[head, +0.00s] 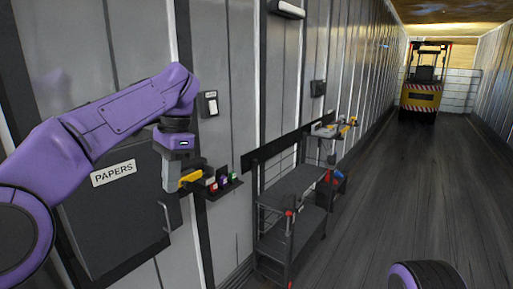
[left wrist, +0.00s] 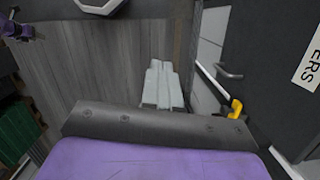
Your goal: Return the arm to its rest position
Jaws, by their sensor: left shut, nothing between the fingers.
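My left arm reaches in from the left in the head view, bent at the elbow with the forearm hanging down. My left gripper (head: 170,188) points downward in front of the wall, close to the dark PAPERS box (head: 120,220). In the left wrist view its pale fingers (left wrist: 161,88) are together with nothing between them. A yellow item (head: 191,179) shows just beside the fingers in the head view. In the left wrist view a yellow item (left wrist: 236,108) lies to the right of the fingers, apart from them. My right gripper is not visible.
A small wall shelf (head: 225,188) holds red, purple and green items. A dark cart (head: 290,235) stands along the wall, with a wall ledge (head: 333,128) carrying tools beyond. A yellow forklift (head: 422,95) stands far back. The floor (head: 400,180) between is clear.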

